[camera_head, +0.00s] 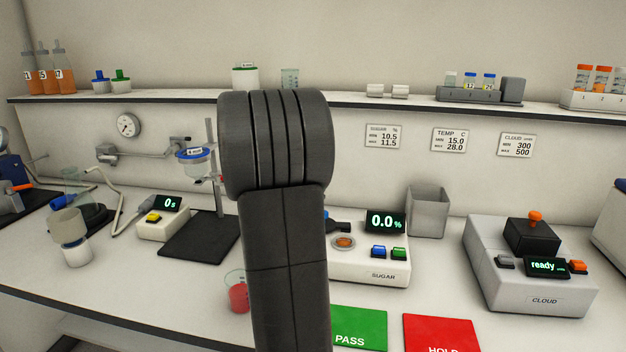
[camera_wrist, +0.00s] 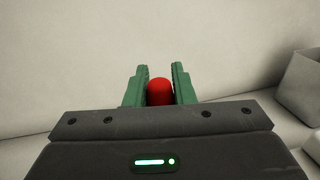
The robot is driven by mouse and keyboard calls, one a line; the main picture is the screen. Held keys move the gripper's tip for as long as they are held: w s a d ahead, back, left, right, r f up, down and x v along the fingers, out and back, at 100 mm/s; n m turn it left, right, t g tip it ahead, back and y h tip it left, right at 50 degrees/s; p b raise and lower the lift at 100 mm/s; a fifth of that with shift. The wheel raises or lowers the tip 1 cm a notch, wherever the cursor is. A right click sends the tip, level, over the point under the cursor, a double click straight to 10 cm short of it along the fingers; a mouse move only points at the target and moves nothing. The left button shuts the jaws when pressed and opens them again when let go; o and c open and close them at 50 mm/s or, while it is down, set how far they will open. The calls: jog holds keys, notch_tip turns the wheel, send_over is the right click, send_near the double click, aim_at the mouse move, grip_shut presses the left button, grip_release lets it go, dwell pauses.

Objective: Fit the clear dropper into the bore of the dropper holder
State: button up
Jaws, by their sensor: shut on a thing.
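My gripper (camera_wrist: 160,80) shows in the wrist view, its two green fingers closed around a rounded red end, which looks like the bulb of the dropper (camera_wrist: 160,93). The dropper's clear part is hidden behind the gripper body. In the head view my dark arm stands in the middle and hides the gripper and whatever it holds. I cannot clearly pick out the dropper holder; it may be hidden behind my arm.
A shelf (camera_head: 360,100) runs along the wall with a grey vial rack (camera_head: 480,96) on it. Below stand the sugar meter (camera_head: 370,268), a grey bin (camera_head: 428,212) and the cloud meter (camera_head: 530,270). A beaker of red liquid (camera_head: 238,295) stands close left of my arm.

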jog(key=o, duration=0.8)
jog(key=b+v, duration=0.2)
jog(key=v, duration=1.1)
jog(key=shift+s+a, duration=0.15)
jog(key=shift+s, duration=0.25)
jog(key=p+x, duration=0.2)
jog(key=x, duration=1.2)
jog(key=shift+s+r+p, duration=0.1)
jog(key=shift+r+p, duration=0.15)
jog(key=shift+p, duration=0.05)
